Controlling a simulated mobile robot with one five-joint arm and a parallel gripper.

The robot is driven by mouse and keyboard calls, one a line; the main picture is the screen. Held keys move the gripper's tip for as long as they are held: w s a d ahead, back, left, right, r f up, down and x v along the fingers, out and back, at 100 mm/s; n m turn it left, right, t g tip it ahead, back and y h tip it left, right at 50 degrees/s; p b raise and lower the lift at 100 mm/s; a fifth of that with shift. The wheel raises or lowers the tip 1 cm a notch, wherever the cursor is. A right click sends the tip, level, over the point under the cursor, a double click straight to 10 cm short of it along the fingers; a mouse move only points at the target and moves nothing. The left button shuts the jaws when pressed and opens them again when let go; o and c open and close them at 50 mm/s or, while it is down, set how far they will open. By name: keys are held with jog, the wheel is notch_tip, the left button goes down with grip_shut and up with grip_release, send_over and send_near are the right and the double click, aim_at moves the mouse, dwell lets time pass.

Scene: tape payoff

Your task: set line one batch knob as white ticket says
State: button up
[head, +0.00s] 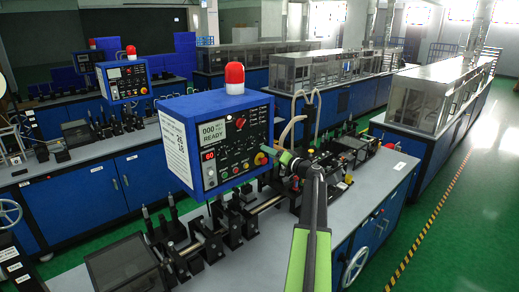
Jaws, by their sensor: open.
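A blue control box (222,110) with a red beacon (234,75) stands in the middle. Its dark front panel has a small screen (211,133) reading "000" and "READY", with several buttons and knobs. A red knob on a yellow base (261,159) is at the panel's lower right. Labels are too small to tell which knob is the batch knob. A white ticket (175,150) is on the box's left side; its print is too small to read surely. My gripper (277,157) is open, just right of the panel's lower right corner, and partly hidden by my green arm.
Below the box is a grey bench (270,218) with black fixtures and rods. A dark-lidded box (127,264) sits at its front left. Two similar control boxes stand behind left, one nearer (122,79). Green floor (450,200) is clear on the right.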

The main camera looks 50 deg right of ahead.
jog(key=s, duration=0.7)
jog(key=shift+s+a, duration=0.25)
jog(key=shift+s, duration=0.15)
